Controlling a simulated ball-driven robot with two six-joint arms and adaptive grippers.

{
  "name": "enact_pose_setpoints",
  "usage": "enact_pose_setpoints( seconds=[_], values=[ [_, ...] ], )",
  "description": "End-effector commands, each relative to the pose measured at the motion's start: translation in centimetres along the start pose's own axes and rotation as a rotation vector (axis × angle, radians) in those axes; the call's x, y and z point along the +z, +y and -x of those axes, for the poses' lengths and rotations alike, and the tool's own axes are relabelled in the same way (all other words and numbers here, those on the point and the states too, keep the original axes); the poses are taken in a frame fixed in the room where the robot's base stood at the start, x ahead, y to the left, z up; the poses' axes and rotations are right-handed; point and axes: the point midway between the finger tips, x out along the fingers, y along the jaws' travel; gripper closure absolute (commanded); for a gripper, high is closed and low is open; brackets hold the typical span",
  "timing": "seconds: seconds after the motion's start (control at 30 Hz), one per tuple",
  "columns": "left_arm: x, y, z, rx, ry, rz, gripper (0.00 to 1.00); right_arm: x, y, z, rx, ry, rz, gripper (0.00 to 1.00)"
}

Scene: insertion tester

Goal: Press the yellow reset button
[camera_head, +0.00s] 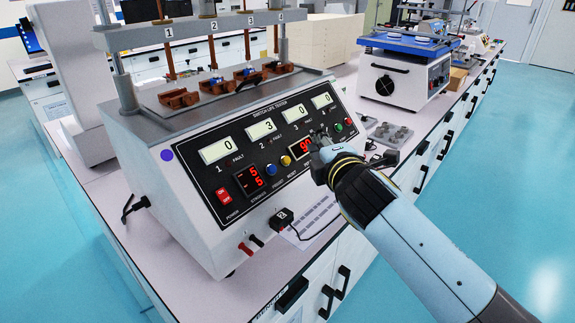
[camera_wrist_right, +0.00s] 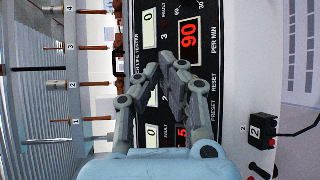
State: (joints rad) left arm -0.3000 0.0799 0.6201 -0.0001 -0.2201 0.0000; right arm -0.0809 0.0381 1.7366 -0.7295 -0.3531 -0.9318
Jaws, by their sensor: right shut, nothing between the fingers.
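The yellow reset button (camera_head: 285,160) is on the sloped black panel of the switch life tester (camera_head: 185,222). It sits right of a blue button (camera_head: 267,169) and left of the red "90" display (camera_head: 301,147). My right gripper (camera_head: 319,138) is in front of the panel, to the right of the yellow button. Its fingers (camera_wrist_right: 173,65) are together and empty in the wrist view. There they cover part of the panel, and the yellow button is hidden; the RESET label shows beside them. I cannot tell whether the fingertips touch the panel. My left gripper is out of view.
A green button (camera_head: 338,127) and a red button (camera_head: 349,121) are at the panel's right end. A small black box (camera_head: 282,219) with a cable stands before the tester. A blue-topped machine (camera_head: 405,75) is farther along the bench (camera_head: 120,200).

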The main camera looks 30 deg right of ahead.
Motion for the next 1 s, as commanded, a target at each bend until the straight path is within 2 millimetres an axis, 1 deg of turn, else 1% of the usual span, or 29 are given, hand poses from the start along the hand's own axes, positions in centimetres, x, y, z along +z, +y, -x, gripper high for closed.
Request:
enact_pose_setpoints(
  seconds=[0.03, 0.2, 0.4, 0.6, 1.0],
  values=[
    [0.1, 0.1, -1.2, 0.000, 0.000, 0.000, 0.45, -0.5, -1.0, -0.7, 0.000, 0.000, -0.002, 1.00],
    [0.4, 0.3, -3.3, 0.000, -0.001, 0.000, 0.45, -1.8, -2.2, -2.4, 0.000, 0.001, -0.002, 1.00],
    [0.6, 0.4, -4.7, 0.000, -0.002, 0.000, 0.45, -2.8, -3.1, -3.8, 0.000, 0.000, -0.001, 1.00],
    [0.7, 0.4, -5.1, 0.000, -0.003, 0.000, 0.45, -3.2, -3.3, -4.3, -0.001, 0.000, -0.001, 1.00],
    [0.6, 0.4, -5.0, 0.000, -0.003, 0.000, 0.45, -3.2, -3.2, -4.4, 0.000, 0.000, 0.000, 1.00]
  ],
)
